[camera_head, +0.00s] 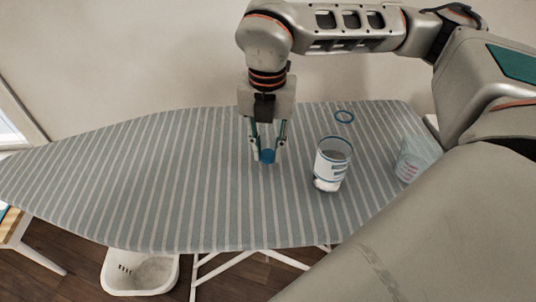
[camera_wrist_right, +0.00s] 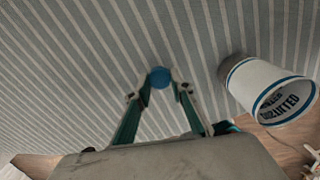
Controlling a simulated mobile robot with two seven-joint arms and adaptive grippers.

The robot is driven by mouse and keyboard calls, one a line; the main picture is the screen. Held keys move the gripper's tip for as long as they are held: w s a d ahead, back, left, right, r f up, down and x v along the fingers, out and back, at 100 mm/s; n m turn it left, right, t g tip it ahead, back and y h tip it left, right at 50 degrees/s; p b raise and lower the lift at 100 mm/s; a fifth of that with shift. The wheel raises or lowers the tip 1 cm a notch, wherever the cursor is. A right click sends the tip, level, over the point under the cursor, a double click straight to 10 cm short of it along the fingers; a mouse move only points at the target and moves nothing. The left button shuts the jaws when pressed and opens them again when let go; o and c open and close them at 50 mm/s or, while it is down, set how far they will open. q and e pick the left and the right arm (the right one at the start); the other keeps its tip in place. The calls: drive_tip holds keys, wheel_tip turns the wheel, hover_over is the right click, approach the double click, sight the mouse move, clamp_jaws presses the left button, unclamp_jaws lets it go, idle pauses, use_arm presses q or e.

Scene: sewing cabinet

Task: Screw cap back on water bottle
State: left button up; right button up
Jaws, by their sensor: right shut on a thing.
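My right gripper (camera_head: 266,158) points down over the striped ironing board. It is shut on a small round blue cap (camera_head: 267,156), held between the fingertips. The cap also shows in the right wrist view (camera_wrist_right: 160,77). The water bottle (camera_head: 331,165) is a white and clear container with blue bands and dark lettering. It stands to the right of the gripper, apart from the cap. In the right wrist view the bottle (camera_wrist_right: 262,88) shows its wide end with a blue rim. My left gripper is not in view.
The ironing board (camera_head: 130,170) is clear on the left. A pale container with reddish marks (camera_head: 415,158) is at the right, partly hidden by my arm. A white basket (camera_head: 140,272) is on the floor.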

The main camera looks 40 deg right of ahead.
wheel_tip(320, 180, up, 17)
drive_tip(key=p, duration=0.2)
drive_tip(key=shift+r, duration=0.2)
drive_tip(key=n, duration=2.3)
hover_over(265, 153)
drive_tip(key=w, duration=0.2)
wheel_tip(265, 153, down, 7)
drive_tip(key=f+n, duration=0.2)
drive_tip(key=n, duration=0.5)
drive_tip(key=a+f+n, duration=0.1)
drive_tip(key=f+n, duration=0.2)
drive_tip(key=n, duration=0.4)
drive_tip(key=w+a+f+n, duration=0.1)
drive_tip(key=f+n, duration=0.1)
drive_tip(key=n, duration=0.5)
drive_tip(key=shift+f+n, duration=0.25)
drive_tip(key=shift+n, duration=0.15)
